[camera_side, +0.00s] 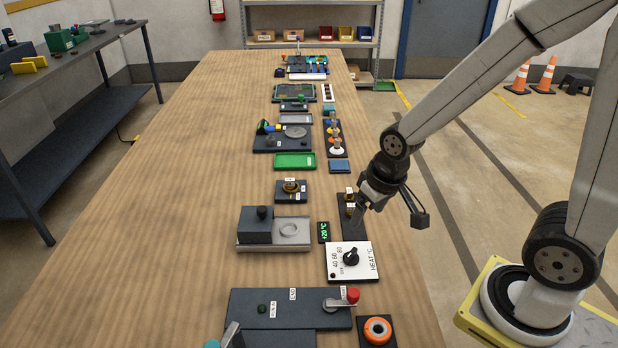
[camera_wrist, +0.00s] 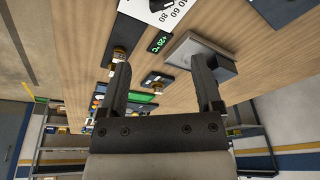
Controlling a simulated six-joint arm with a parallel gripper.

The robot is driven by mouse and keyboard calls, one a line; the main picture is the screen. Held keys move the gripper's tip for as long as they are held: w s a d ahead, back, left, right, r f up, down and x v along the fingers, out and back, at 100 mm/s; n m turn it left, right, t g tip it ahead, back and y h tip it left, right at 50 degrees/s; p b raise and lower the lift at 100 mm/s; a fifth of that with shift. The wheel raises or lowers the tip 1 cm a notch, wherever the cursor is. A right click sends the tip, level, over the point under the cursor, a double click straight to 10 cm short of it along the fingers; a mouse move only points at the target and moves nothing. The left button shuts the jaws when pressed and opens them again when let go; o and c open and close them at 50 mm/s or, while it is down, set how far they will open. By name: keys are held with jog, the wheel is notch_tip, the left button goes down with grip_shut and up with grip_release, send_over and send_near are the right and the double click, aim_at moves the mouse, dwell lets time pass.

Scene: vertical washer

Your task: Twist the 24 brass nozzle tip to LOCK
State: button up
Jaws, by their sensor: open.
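Small brass pieces (camera_side: 349,195) stand on a narrow black plate (camera_side: 352,230) at the table's right side; one brass piece also shows in the wrist view (camera_wrist: 119,54), near my left finger. Another brass piece (camera_side: 291,186) sits on a small dark block with white labels, left of the black plate. The number 24 and the word LOCK are too small to read, so I cannot tell which piece is the nozzle tip. My gripper (camera_side: 359,216) is beside and above the black plate. In the wrist view its fingers (camera_wrist: 162,75) are apart with nothing held between them.
A white HEAT dial panel (camera_side: 350,262) and a green-lit temperature display (camera_side: 323,232) are close to my gripper. A grey tray (camera_side: 290,233) with a dark block is to the left. A green tray (camera_side: 295,161) lies farther back. The table's left half is clear.

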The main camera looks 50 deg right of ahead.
jog(key=shift+s+a+f+n, duration=0.1)
jog(key=shift+s+f+n, duration=0.05)
jog(key=shift+s+n, duration=0.7)
jog(key=shift+s, duration=0.1)
jog(key=shift+c, duration=0.8)
jog(key=shift+w, duration=0.3)
jog(key=shift+c, duration=0.4)
jog(key=n+y, duration=0.3)
jog(key=n, duration=0.6)
send_near(291, 179)
jog(key=shift+a+f+t, duration=0.25)
jog(key=shift+f+t, duration=0.05)
jog(key=shift+f, duration=0.55)
jog(key=shift+f, duration=0.1)
jog(key=shift+x, duration=3.8)
jog(key=shift+a, duration=0.1)
